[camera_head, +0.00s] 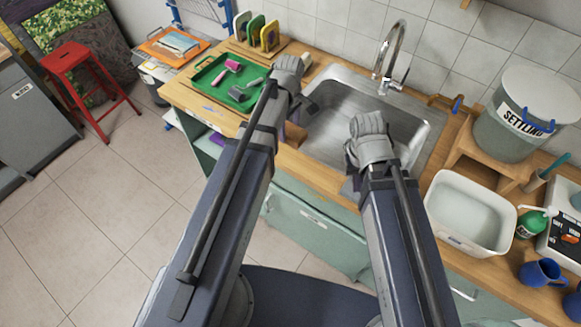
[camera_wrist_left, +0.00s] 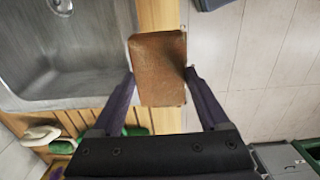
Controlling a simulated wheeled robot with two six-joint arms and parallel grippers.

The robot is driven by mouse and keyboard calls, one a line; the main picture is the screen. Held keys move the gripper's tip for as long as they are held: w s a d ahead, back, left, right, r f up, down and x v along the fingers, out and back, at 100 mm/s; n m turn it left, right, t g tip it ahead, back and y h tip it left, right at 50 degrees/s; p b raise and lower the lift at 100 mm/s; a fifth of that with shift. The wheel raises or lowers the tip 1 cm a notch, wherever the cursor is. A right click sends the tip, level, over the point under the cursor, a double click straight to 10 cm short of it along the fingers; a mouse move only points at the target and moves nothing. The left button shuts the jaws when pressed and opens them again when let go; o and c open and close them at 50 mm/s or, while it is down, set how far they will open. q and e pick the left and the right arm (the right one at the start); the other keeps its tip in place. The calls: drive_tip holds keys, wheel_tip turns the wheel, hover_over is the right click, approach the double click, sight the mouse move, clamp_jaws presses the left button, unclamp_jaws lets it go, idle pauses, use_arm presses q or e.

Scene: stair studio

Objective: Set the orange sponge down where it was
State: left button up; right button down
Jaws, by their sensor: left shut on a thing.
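The orange sponge (camera_wrist_left: 160,68) is a brownish-orange block in the left wrist view. My left gripper (camera_wrist_left: 160,80) is shut on it, one dark finger at each side. The sponge is seen over the wooden front edge of the counter, between the sink and the floor; I cannot tell its height above the wood. In the head view my left gripper (camera_head: 299,108) is at the left end of the sink, and its arm partly hides it. My right gripper (camera_head: 350,184) is near the sink's front edge, its fingers mostly hidden by the arm.
A steel sink (camera_head: 345,120) with a tap (camera_head: 392,50) is set in the wooden counter. A green tray (camera_head: 208,91) with tools and a rack of upright pads (camera_head: 256,32) stand to its left. A white basin (camera_head: 468,238) and a lidded bucket (camera_head: 510,130) stand to the right.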

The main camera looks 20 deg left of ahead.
use_arm(q)
drive_tip(key=shift+s, duration=0.1)
wheel_tip(320, 180, down, 10)
drive_tip(key=b, duration=1)
drive_tip(key=shift+f, duration=0.2)
drive_tip(key=o, duration=1.1)
drive_tip(key=shift+c, duration=0.2)
drive_tip(key=shift+r, duration=0.15)
